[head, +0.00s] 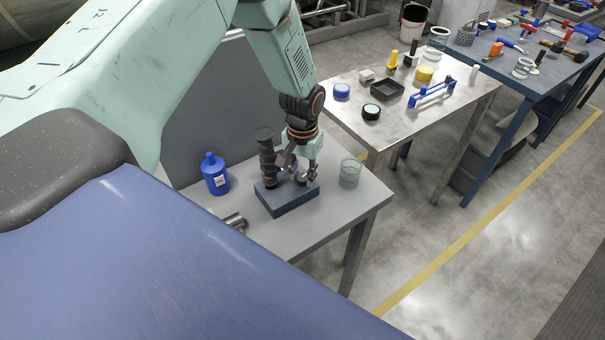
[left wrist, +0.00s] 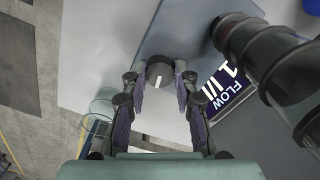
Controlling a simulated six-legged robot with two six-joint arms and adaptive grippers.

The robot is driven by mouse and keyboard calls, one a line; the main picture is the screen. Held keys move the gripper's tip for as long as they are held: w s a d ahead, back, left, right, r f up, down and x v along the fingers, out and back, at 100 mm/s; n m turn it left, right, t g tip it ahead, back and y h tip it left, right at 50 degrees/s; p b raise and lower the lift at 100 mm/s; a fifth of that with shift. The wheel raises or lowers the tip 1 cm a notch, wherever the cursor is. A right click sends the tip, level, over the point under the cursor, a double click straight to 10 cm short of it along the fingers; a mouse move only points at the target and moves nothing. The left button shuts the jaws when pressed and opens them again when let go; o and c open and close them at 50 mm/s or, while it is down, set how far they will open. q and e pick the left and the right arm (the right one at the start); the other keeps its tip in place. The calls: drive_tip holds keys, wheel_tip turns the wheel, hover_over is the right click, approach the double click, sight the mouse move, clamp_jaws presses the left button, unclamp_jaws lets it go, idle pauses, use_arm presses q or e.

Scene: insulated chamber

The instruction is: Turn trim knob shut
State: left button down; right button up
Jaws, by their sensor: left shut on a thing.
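The trim knob (left wrist: 160,72) is a dark round knob with a white pointer mark, seen in the left wrist view near the top middle. The mark runs roughly up and down in that view. My left gripper (left wrist: 161,80) has one purple-padded finger on each side of the knob and is shut on it. In the head view my left gripper (head: 302,172) points down over a dark blue-grey block (head: 288,203), where it hides the knob. A dark ribbed column (head: 267,160) stands on the block beside the gripper. My right gripper is not in view.
A label reading FLOW (left wrist: 228,85) is beside the ribbed column. A glass jar (head: 350,173) stands right of the block, a blue bottle (head: 215,176) left, and a metal cylinder (head: 235,221) in front. A second table (head: 405,118) behind holds several small items.

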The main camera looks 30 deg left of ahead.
sight(303, 177)
use_arm(q)
drive_tip(key=shift+w+r+m, duration=0.15)
drive_tip(key=shift+w+m, duration=0.05)
drive_tip(key=shift+m, duration=1.1)
drive_tip(key=shift+m+b, duration=0.3)
drive_tip(key=c, duration=1.5)
unclamp_jaws()
drive_tip(key=o, duration=0.5)
drive_tip(key=shift+s, duration=0.15)
wheel_tip(303, 177, up, 12)
drive_tip(key=shift+f, duration=0.1)
